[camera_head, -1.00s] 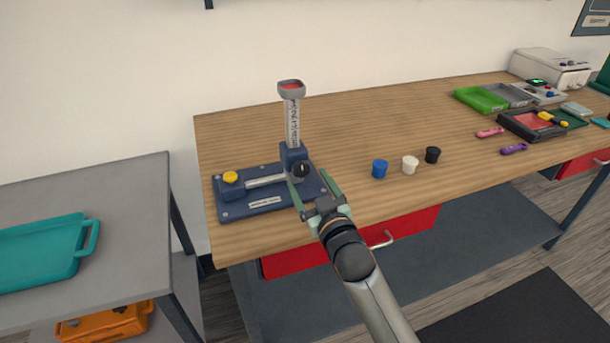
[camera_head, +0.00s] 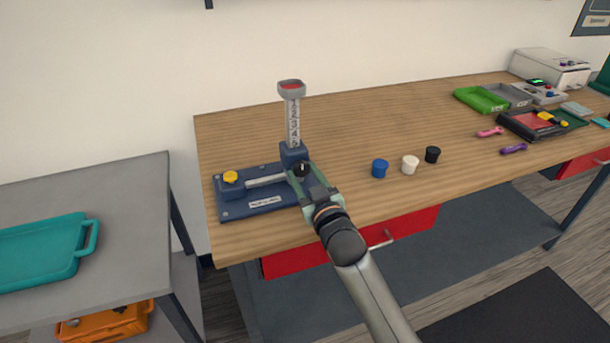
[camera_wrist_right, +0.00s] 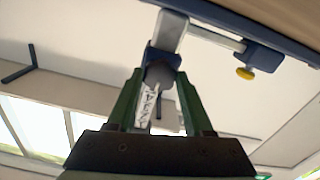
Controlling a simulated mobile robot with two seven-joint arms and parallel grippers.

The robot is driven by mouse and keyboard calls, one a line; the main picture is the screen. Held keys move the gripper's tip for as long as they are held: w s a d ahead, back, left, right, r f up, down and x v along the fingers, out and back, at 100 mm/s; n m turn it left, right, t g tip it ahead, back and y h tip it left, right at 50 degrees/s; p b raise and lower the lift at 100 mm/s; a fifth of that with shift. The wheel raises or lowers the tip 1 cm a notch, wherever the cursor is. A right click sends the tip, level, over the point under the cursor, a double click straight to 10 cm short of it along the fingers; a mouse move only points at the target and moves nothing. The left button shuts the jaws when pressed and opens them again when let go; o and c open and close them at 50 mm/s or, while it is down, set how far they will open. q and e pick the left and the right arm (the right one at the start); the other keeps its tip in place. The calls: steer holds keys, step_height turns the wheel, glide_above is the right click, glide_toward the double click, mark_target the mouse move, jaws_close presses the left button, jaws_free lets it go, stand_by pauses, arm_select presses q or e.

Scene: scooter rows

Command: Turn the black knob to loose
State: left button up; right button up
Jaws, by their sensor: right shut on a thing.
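The black knob (camera_head: 302,169) with a white pointer mark sits on the front of the blue block at the foot of the upright post. A numbered scale post (camera_head: 293,122) with a grey, red-topped cup rises above it. My right gripper (camera_head: 300,176) is shut on the knob, with its green fingers on either side. In the right wrist view the knob (camera_wrist_right: 159,74) shows as a dark round shape between the fingertips. The pointer's exact setting is too small to read. My left gripper is not in view.
The blue base (camera_head: 258,205) carries a yellow knob (camera_head: 230,177) on its left. Blue (camera_head: 379,169), white (camera_head: 410,165) and black (camera_head: 433,155) caps stand to the right on the wooden table (camera_head: 370,120). Trays and small parts lie farther right. The table behind the caps is clear.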

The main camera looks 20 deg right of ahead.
jaws_close()
